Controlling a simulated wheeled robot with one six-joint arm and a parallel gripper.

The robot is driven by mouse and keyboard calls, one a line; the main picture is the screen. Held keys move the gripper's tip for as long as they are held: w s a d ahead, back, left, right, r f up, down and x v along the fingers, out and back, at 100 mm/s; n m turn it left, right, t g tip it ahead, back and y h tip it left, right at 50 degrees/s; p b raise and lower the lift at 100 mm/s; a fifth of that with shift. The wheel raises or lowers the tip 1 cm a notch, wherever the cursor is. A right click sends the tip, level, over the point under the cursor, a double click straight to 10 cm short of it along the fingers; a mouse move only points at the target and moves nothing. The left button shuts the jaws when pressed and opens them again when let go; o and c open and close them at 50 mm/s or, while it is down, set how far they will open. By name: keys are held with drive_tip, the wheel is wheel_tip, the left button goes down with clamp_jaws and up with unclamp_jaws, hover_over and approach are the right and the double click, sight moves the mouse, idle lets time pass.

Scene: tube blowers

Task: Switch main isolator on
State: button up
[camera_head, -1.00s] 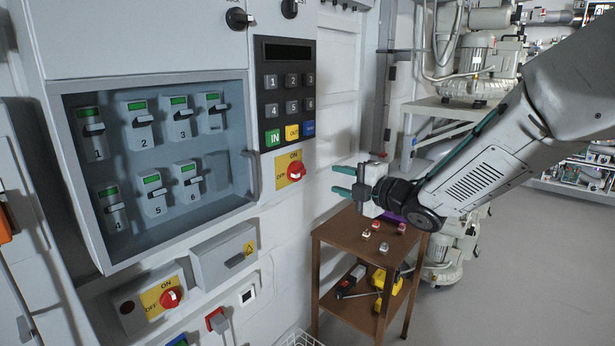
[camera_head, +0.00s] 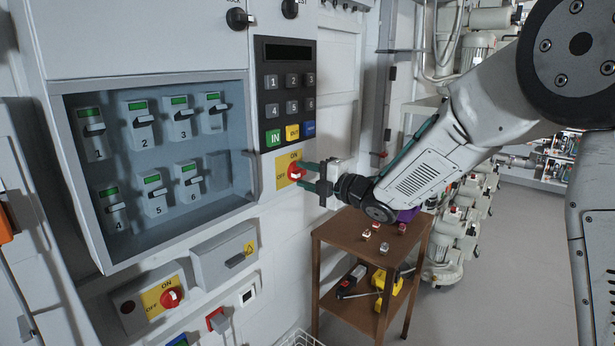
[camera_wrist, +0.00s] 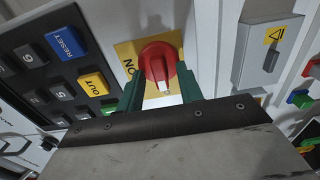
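A red rotary knob (camera_head: 295,171) sits on a yellow ON/OFF plate (camera_head: 282,163) just below the keypad. ON is printed above it and OFF to its left. In the wrist view the knob (camera_wrist: 160,62) shows a white mark at its bottom edge, on the OFF side. My gripper (camera_head: 309,175) is in front of this knob with its two green fingers open. In the wrist view the fingers are on either side of the knob. I cannot tell whether they touch it. A second red ON/OFF knob (camera_head: 171,298) is on a box lower left.
The keypad (camera_head: 287,92) is directly above the plate. A glazed cabinet (camera_head: 150,85) with numbered switches and a handle (camera_head: 252,172) is to the left. A grey box (camera_head: 224,256) juts out below. A brown table (camera_head: 347,238) with small items stands under my arm.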

clamp_jaws()
drive_tip(key=shift+m, duration=0.4)
drive_tip(key=m, duration=0.3)
drive_tip(key=shift+m, duration=0.4)
drive_tip(key=m, duration=0.4)
drive_tip(key=shift+d+r+m, duration=0.1)
drive_tip(key=shift+m, duration=0.2)
drive_tip(key=m, duration=0.4)
drive_tip(key=shift+w, duration=0.15)
drive_tip(key=m, duration=0.4)
drive_tip(key=shift+d+m, duration=0.1)
drive_tip(key=shift+m, duration=0.2)
